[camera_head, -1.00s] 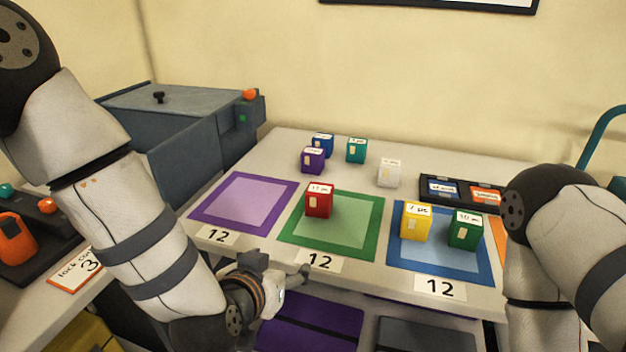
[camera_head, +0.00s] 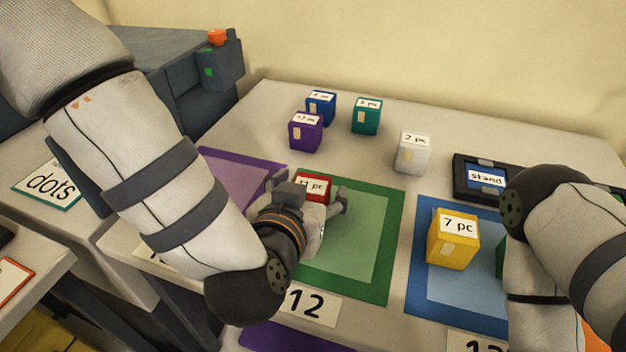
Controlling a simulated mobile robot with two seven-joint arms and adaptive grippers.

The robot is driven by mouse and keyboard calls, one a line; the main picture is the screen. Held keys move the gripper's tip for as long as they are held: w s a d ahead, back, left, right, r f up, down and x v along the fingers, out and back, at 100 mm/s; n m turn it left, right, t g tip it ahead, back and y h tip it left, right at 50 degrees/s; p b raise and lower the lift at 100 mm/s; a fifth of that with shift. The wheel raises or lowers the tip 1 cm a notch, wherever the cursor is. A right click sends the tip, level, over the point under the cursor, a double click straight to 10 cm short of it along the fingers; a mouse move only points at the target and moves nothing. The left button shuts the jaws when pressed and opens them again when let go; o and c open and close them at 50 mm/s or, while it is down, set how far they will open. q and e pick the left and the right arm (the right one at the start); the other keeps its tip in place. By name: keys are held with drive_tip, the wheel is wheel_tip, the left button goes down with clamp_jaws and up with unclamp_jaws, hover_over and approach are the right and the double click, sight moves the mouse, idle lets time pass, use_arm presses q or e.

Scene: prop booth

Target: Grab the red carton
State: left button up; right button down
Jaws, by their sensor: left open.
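The red carton (camera_head: 315,183) stands on the green-bordered mat (camera_head: 372,275), near its far left part. Its labelled top shows, while my left gripper hides most of its front. My left gripper (camera_head: 318,194) is open, its fingers spread at the near side of the red carton, one toward each side. I cannot tell whether the fingers touch it. My right arm comes in at the right edge, but its gripper is not in view.
Purple (camera_head: 305,132), blue (camera_head: 320,107), teal (camera_head: 366,116) and white (camera_head: 412,153) cartons stand behind. A yellow carton (camera_head: 453,240) stands on the blue mat (camera_head: 424,296), with a green one mostly hidden by my right arm. A black tray (camera_head: 466,175) lies at the right.

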use_arm(q)
drive_tip(key=shift+w+d+r, duration=0.1)
drive_tip(key=shift+w, duration=0.1)
drive_tip(key=shift+s+r, duration=0.3)
drive_tip(key=shift+s, duration=0.15)
drive_tip(key=shift+c, duration=0.3)
drive_tip(key=shift+s+r, duration=0.15)
drive_tip(key=shift+s, duration=0.25)
drive_tip(key=c, duration=0.5)
drive_tip(key=shift+w+f, duration=0.2)
drive_tip(key=c, duration=0.7)
drive_tip(key=shift+c, duration=0.2)
